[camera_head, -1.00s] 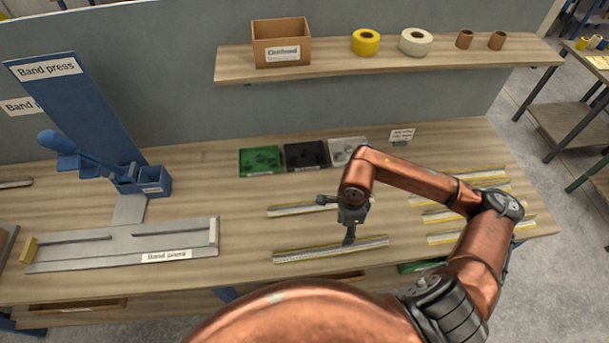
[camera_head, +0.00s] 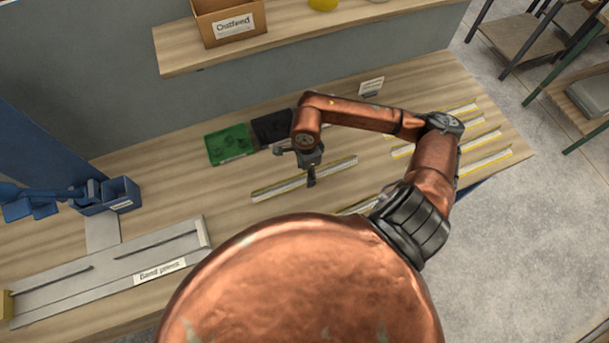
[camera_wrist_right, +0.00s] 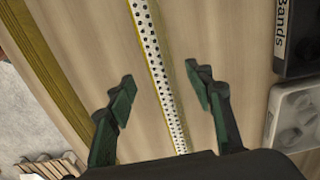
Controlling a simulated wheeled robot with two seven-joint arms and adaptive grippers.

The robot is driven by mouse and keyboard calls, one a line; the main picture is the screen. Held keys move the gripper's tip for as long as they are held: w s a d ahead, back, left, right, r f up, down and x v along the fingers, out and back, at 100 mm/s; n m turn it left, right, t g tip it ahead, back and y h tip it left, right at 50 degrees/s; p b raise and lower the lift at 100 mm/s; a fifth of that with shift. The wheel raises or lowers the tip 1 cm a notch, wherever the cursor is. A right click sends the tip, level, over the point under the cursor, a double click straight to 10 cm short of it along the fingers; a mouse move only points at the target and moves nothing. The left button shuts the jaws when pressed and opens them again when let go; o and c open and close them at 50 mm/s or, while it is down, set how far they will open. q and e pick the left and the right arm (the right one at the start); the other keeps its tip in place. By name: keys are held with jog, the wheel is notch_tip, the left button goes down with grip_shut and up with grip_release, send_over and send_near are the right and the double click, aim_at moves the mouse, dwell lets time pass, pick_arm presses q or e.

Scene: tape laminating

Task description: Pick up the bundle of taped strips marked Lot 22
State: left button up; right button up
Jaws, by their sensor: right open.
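A long, thin bundle of taped strips with yellow edges (camera_head: 278,189) lies flat on the bench. My right gripper (camera_head: 311,181) is above it, pointing down. In the right wrist view the dotted white-and-yellow strip (camera_wrist_right: 165,75) runs between the two spread fingers of my right gripper (camera_wrist_right: 160,80), and nothing is gripped. A second bundle (camera_head: 355,208) nearer me is mostly hidden by my arm. Several more bundles (camera_head: 484,162) lie at the right. No lot mark can be read on any bundle. My left gripper is out of view.
Green (camera_head: 229,144) and black (camera_head: 271,127) trays stand behind the bundle. A small sign (camera_head: 371,86) stands at the back of the bench. The band press plate (camera_head: 110,270) is at the left. The Outfeed box (camera_head: 229,22) sits on the shelf above.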

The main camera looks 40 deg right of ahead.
aim_at(306, 175)
jog(key=shift+f, duration=1.55)
jog(key=shift+w, duration=0.1)
grip_shut()
